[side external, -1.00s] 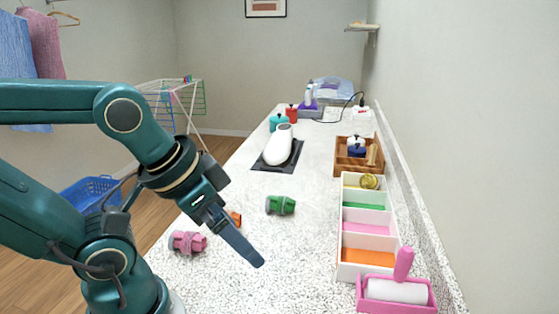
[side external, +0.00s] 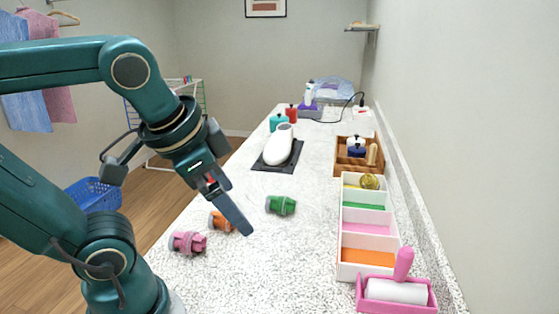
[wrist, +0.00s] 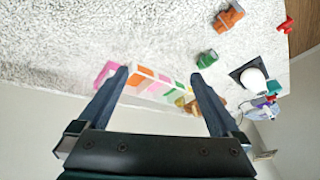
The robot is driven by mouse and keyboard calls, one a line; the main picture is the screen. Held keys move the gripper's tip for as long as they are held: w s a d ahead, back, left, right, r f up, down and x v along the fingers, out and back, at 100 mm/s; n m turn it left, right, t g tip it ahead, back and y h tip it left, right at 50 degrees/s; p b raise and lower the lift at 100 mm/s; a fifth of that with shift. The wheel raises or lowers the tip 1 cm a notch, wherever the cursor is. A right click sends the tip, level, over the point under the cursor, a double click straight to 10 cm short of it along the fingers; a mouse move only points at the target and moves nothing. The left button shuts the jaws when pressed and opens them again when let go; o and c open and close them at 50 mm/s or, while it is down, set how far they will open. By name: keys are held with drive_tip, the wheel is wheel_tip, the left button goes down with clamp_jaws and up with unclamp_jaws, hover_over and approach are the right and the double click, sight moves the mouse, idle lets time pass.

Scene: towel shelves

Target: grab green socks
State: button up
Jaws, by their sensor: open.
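The green socks (side external: 281,205), a rolled bundle, lie on the speckled counter (side external: 300,260), left of the white divided box. They also show in the wrist view (wrist: 207,59), beyond my fingers and a little to the right. My gripper (side external: 240,224) hangs above the counter, to the left of the green socks and apart from them. In the wrist view my gripper (wrist: 157,75) has its two fingers spread wide with nothing between them. Orange socks (side external: 220,222) lie behind my finger and are partly hidden. Pink socks (side external: 187,242) lie at the left edge.
The white divided box (side external: 348,270) has coloured compartments, with a yellow roll (side external: 369,182) in the far one. A pink tray (side external: 420,302) with a roller stands at its near end. A white iron (side external: 281,145) and a wooden tray (side external: 341,166) are farther back.

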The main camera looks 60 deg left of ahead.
drive_tip(key=w+a+m+y, duration=0.6)
drive_tip(key=a+m, duration=0.5)
drive_tip(key=m, duration=0.2)
drive_tip(key=w+m+t+y, duration=0.1)
drive_tip(key=w+m+t, duration=0.5)
drive_tip(key=m, duration=0.7)
drive_tip(key=g, duration=0.1)
approach(278, 207)
drive_tip(key=shift+w+r, duration=0.25)
drive_tip(key=shift+r, duration=0.1)
drive_tip(key=shift+w+a+f, duration=0.1)
drive_tip(key=shift+f, duration=0.3)
drive_tip(key=shift+y, duration=0.3)
drive_tip(key=shift+f+x, duration=0.15)
drive_tip(key=shift+x, duration=2.8)
drive_tip(key=shift+f+x, duration=0.15)
drive_tip(key=shift+x, duration=2.8)
drive_tip(key=c, duration=1)
